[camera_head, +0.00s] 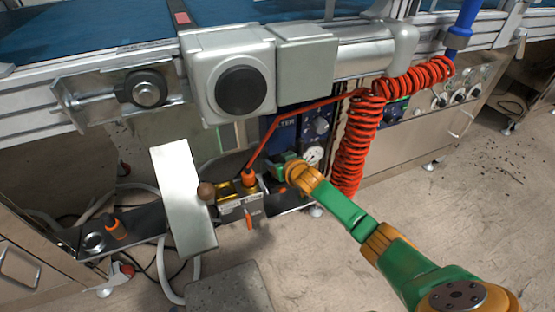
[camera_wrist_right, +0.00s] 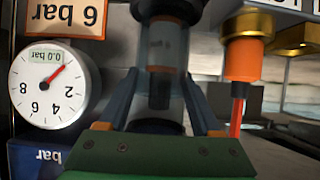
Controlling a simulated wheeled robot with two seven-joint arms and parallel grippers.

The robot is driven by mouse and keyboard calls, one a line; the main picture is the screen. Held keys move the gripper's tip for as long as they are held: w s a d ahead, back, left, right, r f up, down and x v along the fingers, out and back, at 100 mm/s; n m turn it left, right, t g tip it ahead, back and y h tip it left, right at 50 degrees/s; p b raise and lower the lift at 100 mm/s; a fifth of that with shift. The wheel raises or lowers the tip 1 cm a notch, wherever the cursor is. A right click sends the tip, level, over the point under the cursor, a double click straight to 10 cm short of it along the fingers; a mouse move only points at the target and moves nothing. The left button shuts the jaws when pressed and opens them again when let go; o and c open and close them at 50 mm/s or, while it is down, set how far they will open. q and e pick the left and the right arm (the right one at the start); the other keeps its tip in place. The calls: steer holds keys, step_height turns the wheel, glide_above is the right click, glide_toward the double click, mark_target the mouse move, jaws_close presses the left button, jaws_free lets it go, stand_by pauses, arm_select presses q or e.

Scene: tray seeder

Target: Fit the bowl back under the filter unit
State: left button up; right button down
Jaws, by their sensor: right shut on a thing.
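My right gripper (camera_head: 284,164) reaches in from the lower right to the low service panel under the conveyor. In the right wrist view its two blue-grey fingers (camera_wrist_right: 162,92) are shut on the clear bowl (camera_wrist_right: 176,52), one on each side. A dark filter core shows inside the bowl, and a wider dark collar (camera_wrist_right: 165,8) is at the bowl's upper end in the picture. Whether the bowl and collar touch is not clear. The blue filter panel (camera_head: 283,132) is behind the gripper, which hides the bowl in the head view. My left gripper is not in view.
A round gauge (camera_head: 313,156) close beside the gripper reads 0.0 bar in the wrist view (camera_wrist_right: 48,84). A red coiled hose (camera_head: 358,145) hangs right of the gripper. An orange fitting (camera_head: 249,178) with a red tube is just left. Open floor (camera_head: 430,210) lies to the right.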

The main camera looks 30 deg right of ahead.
steer(key=shift+f, duration=0.35)
jaws_free()
